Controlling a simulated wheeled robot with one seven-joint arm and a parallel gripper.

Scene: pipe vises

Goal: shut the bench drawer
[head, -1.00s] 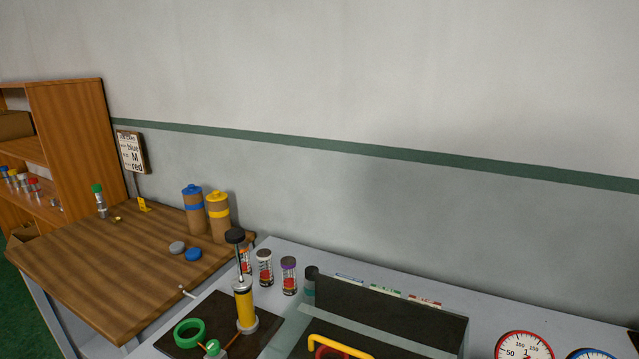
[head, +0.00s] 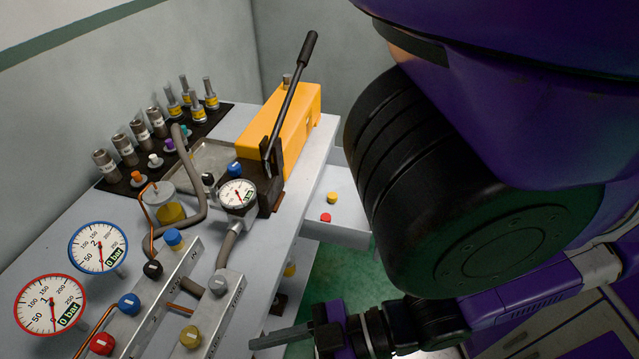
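The bench drawer (head: 346,232) stands pulled out from the right side of the grey bench in the head view. It is light grey and holds a yellow cap (head: 332,197) and a red cap (head: 325,217). My arm hides its far right part. My gripper (head: 256,344) is at the bottom of the view, nearer to the camera than the drawer and apart from it. Its fingers point left and look like one grey bar, so I cannot tell whether they are open or shut. I see nothing held in them.
The bench top (head: 105,215) carries a yellow pump (head: 283,125) with a black lever, a red-rimmed gauge (head: 50,304), a blue-rimmed gauge (head: 98,248), valve blocks and a rack of fittings. Green floor (head: 345,275) shows between the bench and my arm.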

